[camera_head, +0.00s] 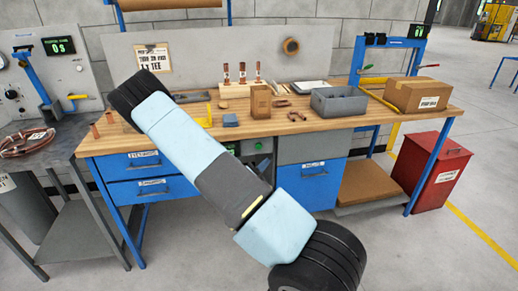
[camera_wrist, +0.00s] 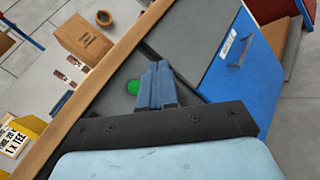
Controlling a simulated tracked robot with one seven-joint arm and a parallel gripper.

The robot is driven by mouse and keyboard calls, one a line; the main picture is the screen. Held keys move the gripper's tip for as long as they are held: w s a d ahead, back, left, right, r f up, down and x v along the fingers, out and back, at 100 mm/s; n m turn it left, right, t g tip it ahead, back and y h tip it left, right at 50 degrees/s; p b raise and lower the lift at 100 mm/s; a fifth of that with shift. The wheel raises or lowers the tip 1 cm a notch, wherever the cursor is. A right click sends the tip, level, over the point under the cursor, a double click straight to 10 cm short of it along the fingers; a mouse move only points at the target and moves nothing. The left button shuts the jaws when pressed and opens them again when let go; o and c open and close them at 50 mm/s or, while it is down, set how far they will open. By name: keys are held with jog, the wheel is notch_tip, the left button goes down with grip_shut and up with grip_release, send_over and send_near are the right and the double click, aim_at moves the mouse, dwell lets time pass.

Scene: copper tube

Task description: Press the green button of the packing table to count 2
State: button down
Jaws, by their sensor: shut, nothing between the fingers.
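The green button (camera_head: 258,146) is on the dark front panel under the packing table's wooden top (camera_head: 330,122). In the wrist view the green button (camera_wrist: 133,87) shows just left of my gripper (camera_wrist: 157,68). My gripper's two blue fingers are shut together and empty, pointing at the dark panel beside the button. I cannot tell whether they touch the panel. A dark display (camera_head: 231,147) sits left of the button, partly hidden behind my arm, and its count is not readable.
Blue drawers (camera_head: 140,162) are left of the panel and a blue cabinet (camera_head: 312,184) is right of it. The tabletop overhangs the panel. It carries a grey bin (camera_head: 338,102), a cardboard box (camera_head: 417,95) and small copper parts. A red bin (camera_head: 431,171) stands at the right.

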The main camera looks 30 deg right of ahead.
aim_at(259, 146)
jog(key=shift+w+a+f+n+t, duration=0.1)
jog(key=shift+w+f+n+t, duration=0.05)
jog(key=shift+f+n+t, duration=0.2)
jog(key=shift+w+d, duration=0.4)
jog(key=shift+w, duration=1)
jog(key=shift+w+d, duration=0.45)
jog(key=shift+w, duration=1)
jog(key=shift+w+d, duration=0.4)
jog(key=shift+w, duration=1)
jog(key=shift+w+r, duration=0.1)
jog(key=shift+w, duration=0.05)
jog(key=shift+w+d, duration=0.1)
jog(key=shift+w, duration=0.1)
jog(key=shift+w+d, duration=0.15)
jog(key=shift+w, duration=0.35)
jog(key=shift+s+a, duration=0.3)
jog(key=shift+s, duration=0.6)
